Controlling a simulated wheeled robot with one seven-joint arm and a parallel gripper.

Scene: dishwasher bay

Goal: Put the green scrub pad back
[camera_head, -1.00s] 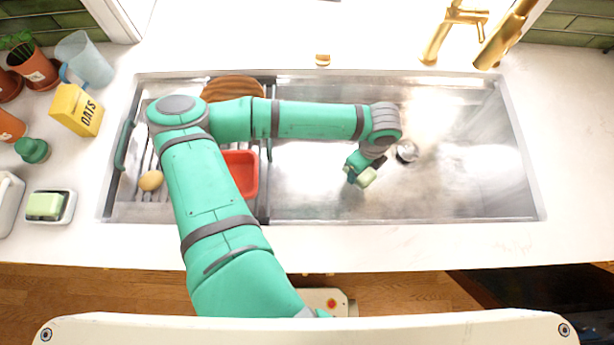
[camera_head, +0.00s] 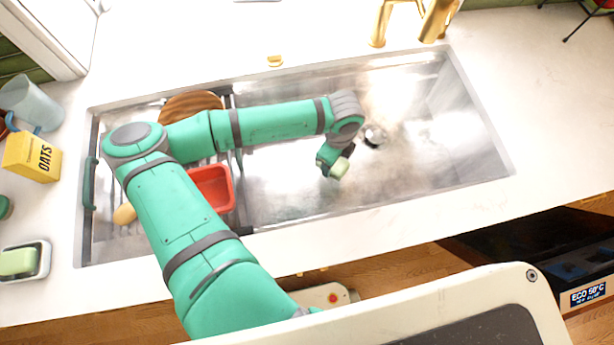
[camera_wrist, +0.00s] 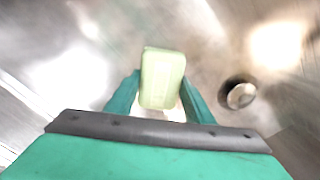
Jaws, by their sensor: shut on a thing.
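A pale green block, which looks like the green scrub pad (camera_head: 340,168), is in my gripper (camera_head: 332,164) over the right-hand sink basin. In the wrist view the pad (camera_wrist: 162,76) sits between the two teal fingers of my gripper (camera_wrist: 160,92), which are shut on its sides. I cannot tell how high it is above the basin floor. A second green block (camera_head: 18,262) lies in a small white dish (camera_head: 44,262) on the counter at the far left.
The drain (camera_head: 375,136) is right of my gripper. A red tub (camera_head: 212,186), a brown ribbed round item (camera_head: 190,104) and a yellowish item (camera_head: 124,214) are in the left basin. The yellow oats box (camera_head: 32,157) and blue jug (camera_head: 30,102) stand left. A gold tap (camera_head: 436,20) stands behind.

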